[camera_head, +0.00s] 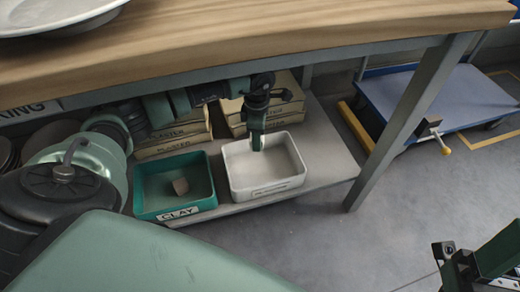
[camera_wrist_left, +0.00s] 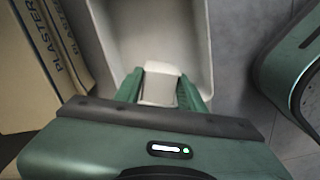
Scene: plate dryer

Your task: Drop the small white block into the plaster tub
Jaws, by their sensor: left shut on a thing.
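The white tub (camera_head: 282,187) stands on the low shelf, right of the teal tub; the small print on its front is too small to read. My left gripper (camera_head: 257,142) reaches under the tabletop and points down over the back part of the white tub. In the left wrist view my left gripper (camera_wrist_left: 162,92) is shut on the small white block (camera_wrist_left: 160,84), with the pale tub (camera_wrist_left: 199,50) around and beyond it. The block's height above the tub floor is hard to tell. My right gripper (camera_head: 455,266) is partly in view at the lower right; its jaw state is unclear.
Boxes marked PLASTER (camera_head: 176,134) stand behind the tubs. The wooden tabletop (camera_head: 300,30) overhangs the shelf, and a metal leg (camera_head: 402,125) stands to the right. A blue cart (camera_head: 440,95) is farther right.

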